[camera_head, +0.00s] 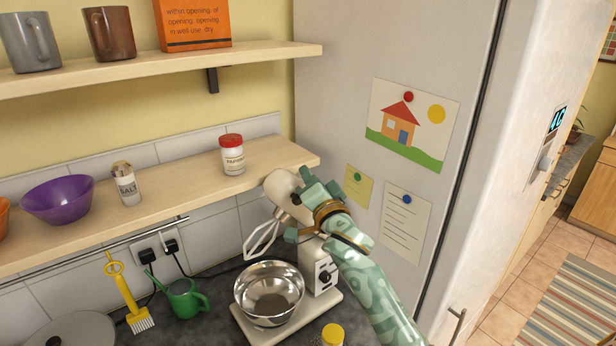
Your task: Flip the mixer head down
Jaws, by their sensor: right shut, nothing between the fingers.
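The cream stand mixer stands on the dark counter against the fridge side, with its base (257,333) under a steel bowl (269,292). My right arm comes in from the lower right, in front of the mixer. My right gripper (306,181) is shut and empty, right beside the raised head; I cannot tell whether it touches it. It hides part of the head and the hinge. My left gripper is not in view.
A shelf (190,190) just above the mixer holds a red-lidded jar (232,154), a salt shaker (126,183) and a purple bowl (58,199). The fridge (340,60) closes off the right. A green watering can (183,297), a yellow brush (128,300) and a yellow-lidded jar (333,334) are near.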

